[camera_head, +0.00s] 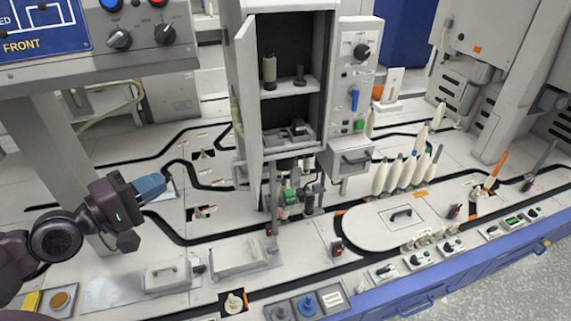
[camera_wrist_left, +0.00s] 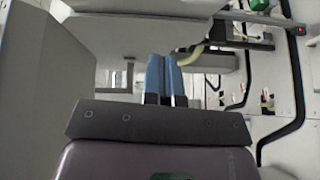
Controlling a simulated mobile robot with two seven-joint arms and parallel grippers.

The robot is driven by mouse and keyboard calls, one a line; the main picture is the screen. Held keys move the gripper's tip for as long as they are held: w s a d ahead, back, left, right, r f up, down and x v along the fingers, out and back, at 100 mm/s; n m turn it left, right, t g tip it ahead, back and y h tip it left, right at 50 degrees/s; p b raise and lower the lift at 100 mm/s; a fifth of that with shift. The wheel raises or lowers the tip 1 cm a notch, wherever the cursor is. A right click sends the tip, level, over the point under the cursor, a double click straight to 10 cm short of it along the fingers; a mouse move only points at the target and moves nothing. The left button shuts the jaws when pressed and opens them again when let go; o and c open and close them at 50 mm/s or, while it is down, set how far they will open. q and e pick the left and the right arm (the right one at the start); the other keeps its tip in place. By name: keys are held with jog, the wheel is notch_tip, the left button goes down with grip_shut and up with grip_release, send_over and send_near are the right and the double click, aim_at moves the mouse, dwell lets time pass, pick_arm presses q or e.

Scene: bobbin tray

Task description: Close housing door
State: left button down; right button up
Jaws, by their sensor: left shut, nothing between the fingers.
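The housing (camera_head: 233,80) is a tall pale grey cabinet at the top middle of the head view. Its door (camera_head: 248,95) stands open on the left side, swung toward the viewer, and the dark inside with its shelf shows. A bobbin (camera_head: 269,68) and a bare peg (camera_head: 300,74) stand on the shelf. My left gripper (camera_head: 161,185) has blue fingers. It is shut and empty, left of the open door and apart from it. The blue fingers also show close together in the left wrist view (camera_wrist_left: 162,76). My right gripper is not in view.
A control panel (camera_head: 356,75) adjoins the housing's right side. Several white bobbins (camera_head: 405,171) stand to the right. A grey post (camera_head: 55,150) rises behind my left arm. A lidded box (camera_head: 167,274) and a low cover (camera_head: 240,256) lie in front. Flat table surface lies between gripper and door.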

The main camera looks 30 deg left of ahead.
pick_arm(q)
jog(key=w+d+p, duration=0.3)
jog(key=w+p, duration=0.3)
jog(key=w+d+r+p, duration=0.1)
jog(key=w+d+p, duration=0.3)
jog(key=w+p, duration=0.3)
jog(key=shift+w+d+n+h, duration=0.3)
jog(key=shift+n+h, duration=0.1)
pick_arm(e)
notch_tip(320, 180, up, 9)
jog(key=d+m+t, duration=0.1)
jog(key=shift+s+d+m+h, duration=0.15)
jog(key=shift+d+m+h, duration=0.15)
